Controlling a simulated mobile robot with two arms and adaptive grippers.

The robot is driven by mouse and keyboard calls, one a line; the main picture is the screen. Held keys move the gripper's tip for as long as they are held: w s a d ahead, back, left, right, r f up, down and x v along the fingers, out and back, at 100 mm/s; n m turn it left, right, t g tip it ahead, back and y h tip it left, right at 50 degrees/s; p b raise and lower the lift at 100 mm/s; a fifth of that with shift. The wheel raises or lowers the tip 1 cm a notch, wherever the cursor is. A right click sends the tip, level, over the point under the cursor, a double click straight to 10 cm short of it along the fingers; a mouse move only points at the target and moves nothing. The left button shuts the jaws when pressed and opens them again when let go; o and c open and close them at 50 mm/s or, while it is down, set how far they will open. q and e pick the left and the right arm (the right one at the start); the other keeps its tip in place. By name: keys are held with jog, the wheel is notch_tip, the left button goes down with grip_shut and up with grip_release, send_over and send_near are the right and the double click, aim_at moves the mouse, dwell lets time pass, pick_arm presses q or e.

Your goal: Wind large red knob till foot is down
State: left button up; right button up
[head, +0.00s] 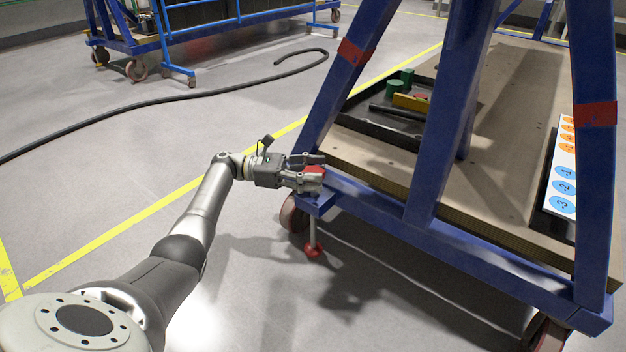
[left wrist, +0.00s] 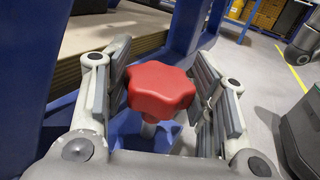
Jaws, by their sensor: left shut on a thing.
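The large red knob (head: 314,170) sits on top of a threaded post at the near left corner of the blue jig frame (head: 430,222). In the left wrist view the knob (left wrist: 160,90) is lobed and lies between the two finger pads. My left gripper (head: 308,170) is shut on it, reaching in from the left. Below the corner bracket, a thin rod runs down to a red foot (head: 312,250). The foot is close to the floor; I cannot tell whether it touches. My right gripper is not in view.
A caster wheel (head: 292,214) stands beside the foot under the frame. The wooden deck holds a black tray (head: 378,128) with green and yellow parts, and a numbered board (head: 563,168). A black hose (head: 150,103) lies across the floor. Open floor lies left of the jig.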

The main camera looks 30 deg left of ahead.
pick_arm(q)
jog(key=shift+m+g+b, duration=0.4)
jog(key=shift+g+b, duration=0.1)
jog(key=shift+b, duration=0.05)
jog(key=shift+h, duration=0.3)
jog(key=shift+d, duration=0.1)
jog(key=o, duration=1)
